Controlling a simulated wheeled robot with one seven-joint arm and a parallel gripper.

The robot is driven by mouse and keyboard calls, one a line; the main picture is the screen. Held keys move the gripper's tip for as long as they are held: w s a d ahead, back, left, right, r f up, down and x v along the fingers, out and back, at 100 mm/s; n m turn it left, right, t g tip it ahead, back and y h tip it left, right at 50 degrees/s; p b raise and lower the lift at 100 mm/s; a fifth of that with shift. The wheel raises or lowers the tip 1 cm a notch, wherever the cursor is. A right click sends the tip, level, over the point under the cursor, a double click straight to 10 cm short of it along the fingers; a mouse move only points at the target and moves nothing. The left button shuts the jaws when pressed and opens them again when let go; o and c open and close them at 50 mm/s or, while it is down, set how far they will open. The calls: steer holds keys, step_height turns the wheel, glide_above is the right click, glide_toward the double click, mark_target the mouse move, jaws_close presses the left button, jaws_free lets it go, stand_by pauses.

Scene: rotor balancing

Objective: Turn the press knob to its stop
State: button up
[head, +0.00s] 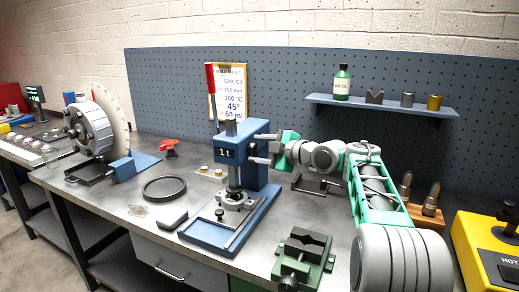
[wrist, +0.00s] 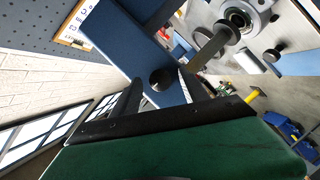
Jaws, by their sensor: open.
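The blue press (head: 262,172) stands on the bench in the middle of the head view, with a display reading "1t" on its head. My gripper (head: 261,149) is at the right side of the press head, its two grey fingers apart and pointing left at it. In the wrist view a round black knob (wrist: 162,79) shows against the blue press body (wrist: 135,55). I cannot tell whether the fingers touch the knob. The knob is not clear in the head view.
A green vise (head: 303,258) stands at the front, right of the press. A black ring (head: 164,188) and a red-handled part (head: 170,146) lie to its left. The rotor stand (head: 95,130) is farther left. A yellow hot unit (head: 485,250) is at the right.

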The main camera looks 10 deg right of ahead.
jaws_close()
stand_by(0.5)
